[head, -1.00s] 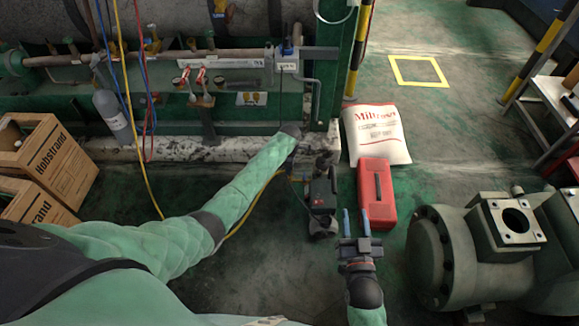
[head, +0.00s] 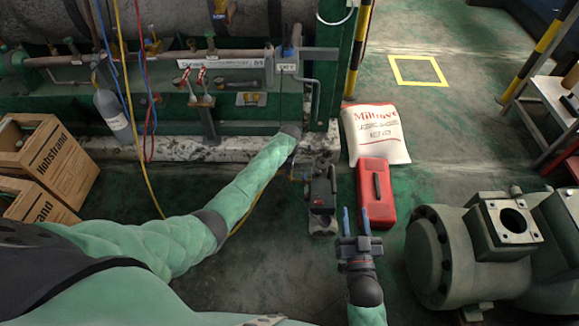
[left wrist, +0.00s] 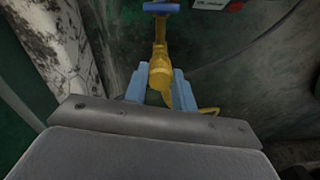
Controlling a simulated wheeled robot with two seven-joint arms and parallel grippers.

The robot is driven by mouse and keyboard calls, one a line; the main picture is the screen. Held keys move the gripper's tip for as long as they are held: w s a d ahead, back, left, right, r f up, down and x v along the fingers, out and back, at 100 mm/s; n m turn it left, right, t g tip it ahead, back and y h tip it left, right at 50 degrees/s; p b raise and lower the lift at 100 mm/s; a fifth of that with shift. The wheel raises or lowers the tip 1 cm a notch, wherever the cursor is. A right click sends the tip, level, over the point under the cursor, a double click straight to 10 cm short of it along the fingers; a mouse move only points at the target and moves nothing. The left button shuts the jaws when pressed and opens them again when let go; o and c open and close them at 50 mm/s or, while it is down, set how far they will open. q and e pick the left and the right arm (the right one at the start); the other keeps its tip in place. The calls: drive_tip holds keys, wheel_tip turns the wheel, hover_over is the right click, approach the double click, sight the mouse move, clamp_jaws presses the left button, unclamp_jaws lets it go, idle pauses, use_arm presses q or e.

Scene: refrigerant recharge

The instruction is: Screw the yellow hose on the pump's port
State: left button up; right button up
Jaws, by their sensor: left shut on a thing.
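The pump (head: 322,196) is a small dark unit with a red mark, standing on the green floor near the middle of the head view. My left gripper (left wrist: 160,84) is shut on the yellow hose's end (left wrist: 161,72), a yellow fitting with a blue crosspiece at its tip. My right gripper (head: 356,222) is open and empty, to the right of the pump.
A red case (head: 375,195) lies right of the pump, with a white sack (head: 376,134) beyond it. A large grey-green machine (head: 480,250) stands at the right. Pipes and a green frame run along the back. Cardboard boxes (head: 50,160) stand at the left.

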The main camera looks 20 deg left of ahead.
use_arm(q)
drive_tip(key=shift+p, duration=0.5)
idle(0.3)
drive_tip(key=shift+f+b, duration=0.45)
drive_tip(key=shift+f, duration=0.55)
idle(1.1)
drive_tip(key=shift+r+m+p, duration=0.15)
drive_tip(key=shift+m+p, duration=0.3)
drive_tip(key=shift+m, duration=0.15)
drive_tip(key=shift+m+p, duration=0.4)
drive_tip(key=shift+m, duration=0.8)
